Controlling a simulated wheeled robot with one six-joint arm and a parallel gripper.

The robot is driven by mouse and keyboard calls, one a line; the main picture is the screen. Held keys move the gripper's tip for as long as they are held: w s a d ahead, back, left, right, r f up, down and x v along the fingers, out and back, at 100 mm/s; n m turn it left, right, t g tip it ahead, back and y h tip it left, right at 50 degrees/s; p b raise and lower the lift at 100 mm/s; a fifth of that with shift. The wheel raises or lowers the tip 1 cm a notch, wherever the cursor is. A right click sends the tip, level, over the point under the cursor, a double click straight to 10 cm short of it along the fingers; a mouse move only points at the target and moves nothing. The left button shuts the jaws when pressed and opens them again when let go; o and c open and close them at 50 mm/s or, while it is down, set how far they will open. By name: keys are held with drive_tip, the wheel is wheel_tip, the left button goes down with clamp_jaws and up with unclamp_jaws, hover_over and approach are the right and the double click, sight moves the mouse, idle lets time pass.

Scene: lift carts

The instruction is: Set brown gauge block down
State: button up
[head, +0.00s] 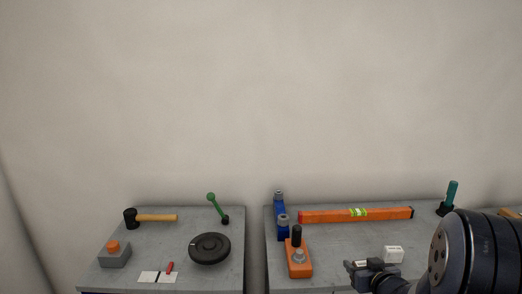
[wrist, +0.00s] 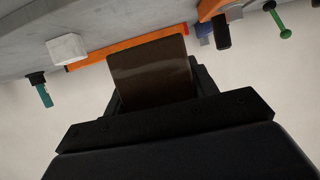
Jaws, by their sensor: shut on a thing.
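The brown gauge block (wrist: 150,72) is a dark brown slab that fills the middle of the wrist view. My gripper (wrist: 155,92) is shut on it, with dark fingers on both sides. In the head view my gripper (head: 360,268) shows at the bottom edge, in front of or over the near part of the right cart top (head: 345,240). I cannot make out the brown block in the head view. How high the block is above any surface cannot be told.
The left cart (head: 185,238) holds a hammer (head: 152,217), a black disc (head: 210,248) and smaller items. A gap separates the carts.

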drive_tip(key=s+a+f+h, duration=0.1)
drive_tip(key=s+a+f, duration=0.2)
drive_tip(key=a+f, duration=0.8)
drive_tip(key=s+a+f+m, duration=0.1)
drive_tip(key=s+f, duration=0.4)
drive_tip(key=shift+f, duration=0.15)
